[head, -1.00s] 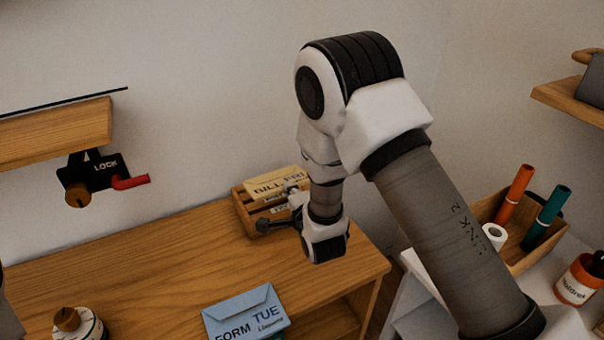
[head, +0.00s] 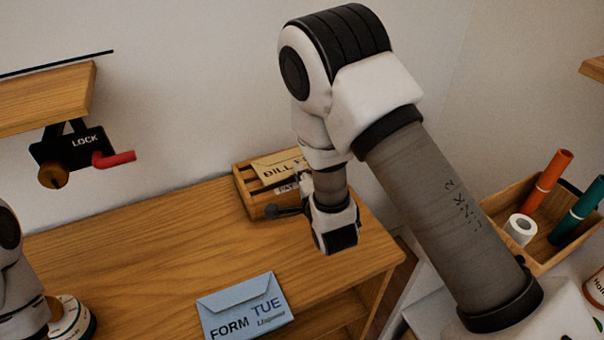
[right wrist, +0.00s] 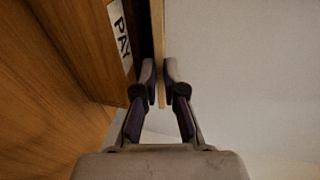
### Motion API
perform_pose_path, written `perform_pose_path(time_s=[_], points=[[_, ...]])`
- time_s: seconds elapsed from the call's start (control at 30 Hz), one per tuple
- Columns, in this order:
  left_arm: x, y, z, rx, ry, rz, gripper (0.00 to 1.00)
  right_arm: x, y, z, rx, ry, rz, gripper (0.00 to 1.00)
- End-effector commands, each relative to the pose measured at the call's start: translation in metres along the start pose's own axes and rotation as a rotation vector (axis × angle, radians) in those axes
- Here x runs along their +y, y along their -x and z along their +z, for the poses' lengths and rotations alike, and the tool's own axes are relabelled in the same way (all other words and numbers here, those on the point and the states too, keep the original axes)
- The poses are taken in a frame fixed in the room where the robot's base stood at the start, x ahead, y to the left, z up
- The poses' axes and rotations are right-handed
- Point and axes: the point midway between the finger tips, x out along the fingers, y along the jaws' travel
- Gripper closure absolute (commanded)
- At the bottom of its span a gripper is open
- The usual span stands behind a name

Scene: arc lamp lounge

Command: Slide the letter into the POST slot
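A tan envelope marked BILL (head: 272,171) stands in a wooden sorter box (head: 262,207) at the desk's back. A blue envelope marked FORM TUE (head: 243,305) lies at the desk's front. My right gripper (head: 290,200) is at the sorter, partly hidden by its own arm. In the right wrist view its fingertips (right wrist: 160,75) are close together, with a thin tan edge (right wrist: 159,30) running between them. I cannot tell whether they press on it. A PAY label (right wrist: 121,35) is beside it. My left gripper is not in view. No slot marked POST shows.
A round dial (head: 75,318) is partly behind my left arm. A wooden tray (head: 540,235) with tubes is at right. The desk's middle (head: 150,240) is clear.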

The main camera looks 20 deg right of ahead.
Motion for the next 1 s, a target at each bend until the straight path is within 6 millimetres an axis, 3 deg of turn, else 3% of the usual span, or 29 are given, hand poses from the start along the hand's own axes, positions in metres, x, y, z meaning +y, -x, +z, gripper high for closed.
perform_pose_path(time_s=[0.03, 0.07, 0.4, 0.57, 0.67, 0.83, 0.9, 1.0], points=[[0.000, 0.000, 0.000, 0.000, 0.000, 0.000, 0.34, 0.000, 0.000, 0.000, 0.000, 0.000, 0.000, 0.74], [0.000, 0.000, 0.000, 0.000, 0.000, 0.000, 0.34, 0.000, 0.000, 0.000, 0.000, 0.000, 0.000, 0.66], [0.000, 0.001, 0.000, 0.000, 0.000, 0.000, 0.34, -0.001, 0.000, 0.000, 0.000, 0.000, 0.000, 0.66], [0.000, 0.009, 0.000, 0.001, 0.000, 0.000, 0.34, -0.011, 0.005, -0.001, 0.000, 0.001, 0.000, 0.66], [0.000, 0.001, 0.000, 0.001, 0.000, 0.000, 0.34, -0.006, 0.024, 0.000, -0.002, 0.004, 0.002, 0.66], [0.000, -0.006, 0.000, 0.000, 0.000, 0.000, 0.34, -0.005, 0.073, 0.001, -0.003, 0.007, 0.002, 0.66], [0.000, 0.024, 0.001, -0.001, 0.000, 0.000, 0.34, -0.019, 0.084, -0.001, 0.000, 0.001, 0.007, 0.66], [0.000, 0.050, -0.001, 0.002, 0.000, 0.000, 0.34, -0.019, 0.095, -0.001, 0.000, 0.000, 0.007, 0.66]])
